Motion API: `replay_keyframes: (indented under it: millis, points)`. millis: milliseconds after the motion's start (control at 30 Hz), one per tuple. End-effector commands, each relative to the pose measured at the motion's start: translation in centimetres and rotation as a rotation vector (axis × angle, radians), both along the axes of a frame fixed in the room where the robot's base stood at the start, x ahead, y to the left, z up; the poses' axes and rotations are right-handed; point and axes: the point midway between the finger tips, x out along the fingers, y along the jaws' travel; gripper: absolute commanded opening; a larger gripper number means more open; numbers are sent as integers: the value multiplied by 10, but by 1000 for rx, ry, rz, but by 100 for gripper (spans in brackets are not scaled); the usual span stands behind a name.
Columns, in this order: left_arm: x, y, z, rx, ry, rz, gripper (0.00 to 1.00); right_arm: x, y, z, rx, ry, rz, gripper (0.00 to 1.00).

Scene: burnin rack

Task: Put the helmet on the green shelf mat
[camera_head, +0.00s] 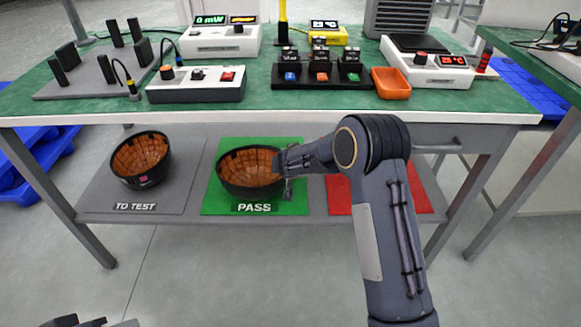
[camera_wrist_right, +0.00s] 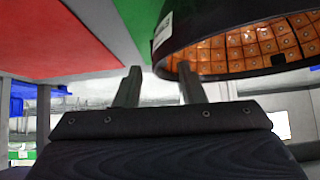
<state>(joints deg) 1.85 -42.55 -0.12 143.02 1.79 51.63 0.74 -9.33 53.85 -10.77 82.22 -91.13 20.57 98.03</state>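One helmet (camera_head: 250,185), a dark shell with an orange lining, sits open side up on the green shelf mat (camera_head: 216,207) marked PASS. A second, similar helmet (camera_head: 140,160) sits on the grey mat (camera_head: 100,200) marked TO TEST. My right gripper (camera_head: 284,175) is at the right rim of the helmet on the green mat. In the right wrist view my gripper (camera_wrist_right: 157,85) has its two fingers apart, with that helmet (camera_wrist_right: 235,48) close beyond them at upper right. Whether the fingers touch the rim is unclear. Only a sliver of what may be my left gripper shows at the lower left.
A red mat (camera_head: 338,195) lies right of the green one, partly behind my right arm. Above the shelf is a green bench top (camera_head: 330,105) with test devices and an orange tray (camera_head: 391,83). Bench legs (camera_head: 60,205) flank the shelf.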

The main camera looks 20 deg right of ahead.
Motion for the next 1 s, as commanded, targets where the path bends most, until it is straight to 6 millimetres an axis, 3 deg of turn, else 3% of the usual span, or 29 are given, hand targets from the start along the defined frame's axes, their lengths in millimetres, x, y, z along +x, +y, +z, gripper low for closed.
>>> replay_keyframes:
  millis: [200,400,1000]
  points:
    - [0,0,-1,0,0,0,38,-34,9,37,1,-2,1,36]
    - [0,0,0,0,0,0,38,-56,15,59,-1,-2,1,36]
    - [0,0,1,0,0,0,38,-65,17,67,-1,0,1,36]
